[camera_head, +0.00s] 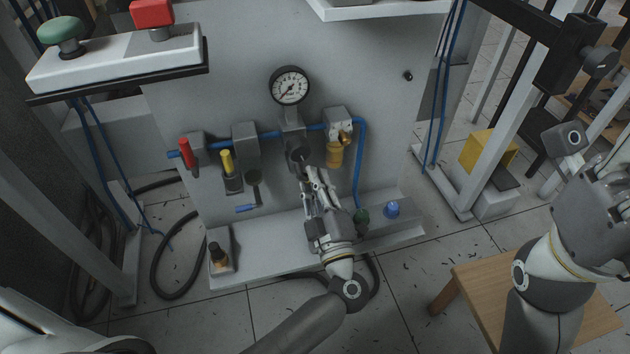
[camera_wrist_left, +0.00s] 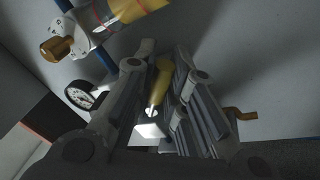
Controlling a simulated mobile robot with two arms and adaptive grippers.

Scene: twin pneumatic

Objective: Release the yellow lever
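The yellow lever (camera_head: 226,162) stands roughly upright, left of the gauge, on a grey block on the panel. My left gripper (camera_head: 308,172) is at the panel below the gauge, to the right of this lever and apart from it in the head view. Its fingers (camera_wrist_left: 166,70) stand apart in the left wrist view. A yellow stem (camera_wrist_left: 160,82) shows between them with a pale block below it; I cannot tell which part it is or whether they touch it. My right gripper (camera_head: 605,195) is at the right edge, away from the panel; its fingers are not clear.
A red lever (camera_head: 187,154) is left of the yellow one, a blue lever (camera_head: 247,208) below. The gauge (camera_head: 290,85) and a yellow bowl (camera_head: 334,154) are near my left gripper. A button box (camera_head: 110,58) juts out at upper left. A wooden stool (camera_head: 470,290) stands at lower right.

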